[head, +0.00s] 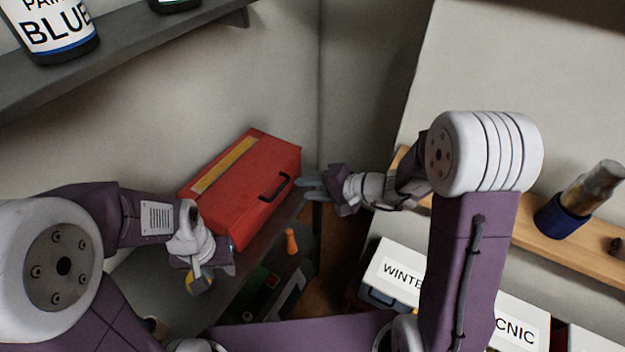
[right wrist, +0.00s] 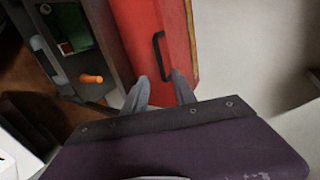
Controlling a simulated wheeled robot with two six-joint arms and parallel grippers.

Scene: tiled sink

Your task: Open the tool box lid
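The red tool box (head: 222,205) sits on a dark shelf against the wall, its lid shut. A yellow strip (head: 225,165) runs along its top, and a black handle (head: 274,187) is on its near face. My right gripper (head: 303,188) is at the box's right end. In the right wrist view, its two fingers (right wrist: 160,92) are apart with nothing between them, and the handle (right wrist: 160,55) lies just beyond their tips. My left gripper (head: 205,275) is low at the box's left front; its fingers are mostly hidden, so its opening is unclear.
An orange-handled item (head: 291,241) is below the shelf, also seen in the right wrist view (right wrist: 91,79). White labelled boxes (head: 398,272) stand at lower right. A wooden shelf (head: 565,245) holds a dark blue-based object (head: 560,218). A paint bottle (head: 55,30) stands on the upper-left shelf.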

